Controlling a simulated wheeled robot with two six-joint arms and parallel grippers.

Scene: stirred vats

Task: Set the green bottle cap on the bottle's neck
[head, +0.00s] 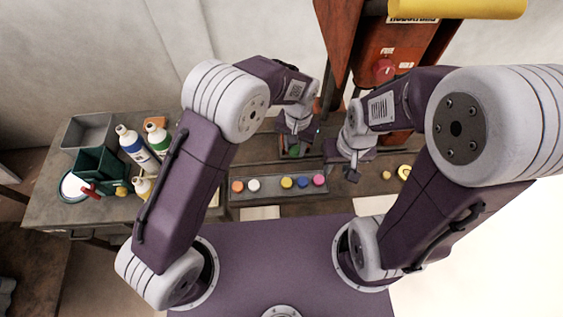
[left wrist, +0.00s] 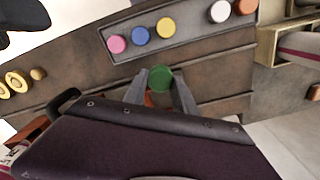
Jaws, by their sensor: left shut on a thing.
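The green cap (left wrist: 159,78) shows between the two fingertips of my left gripper (left wrist: 160,88) in the left wrist view. The gripper is shut on it. In the head view my left gripper (head: 294,146) is at the back middle of the bench, and the green of the cap shows faintly there. Something orange-red shows below the cap between the fingers, mostly hidden. White bottles with a blue (head: 136,145) and a green band (head: 158,138) stand at the left; I cannot tell which bottle is meant. My right gripper (head: 352,175) hangs right of the cap tray, its jaws unclear.
A grey tray (head: 246,197) holds orange, white, yellow, blue and pink caps. A yellow-banded bottle (head: 142,187), a dark green crate (head: 90,168) and a grey bin (head: 88,131) crowd the left end.

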